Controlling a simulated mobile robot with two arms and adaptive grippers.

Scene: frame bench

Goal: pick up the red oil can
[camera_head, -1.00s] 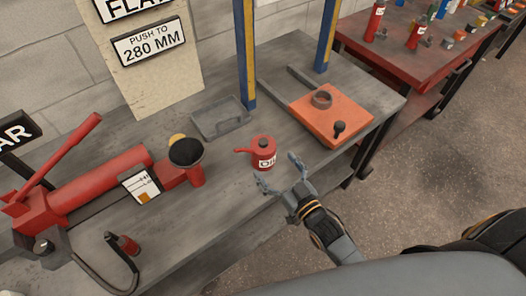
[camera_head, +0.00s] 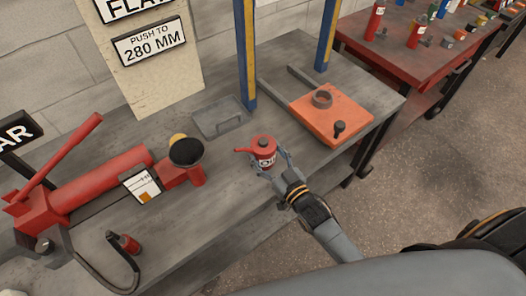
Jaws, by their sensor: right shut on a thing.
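The red oil can (camera_head: 264,146), with a dark cap, a white "OIL" label and a spout pointing left, stands upright on the grey bench (camera_head: 228,190). My right gripper (camera_head: 268,165) is shut on the can, with its fingers around the lower body from the front and right side. The fingers hide part of the label and base. I cannot tell any gap between the can and the bench. My left gripper is not in view.
A grey tray (camera_head: 220,118) is behind.

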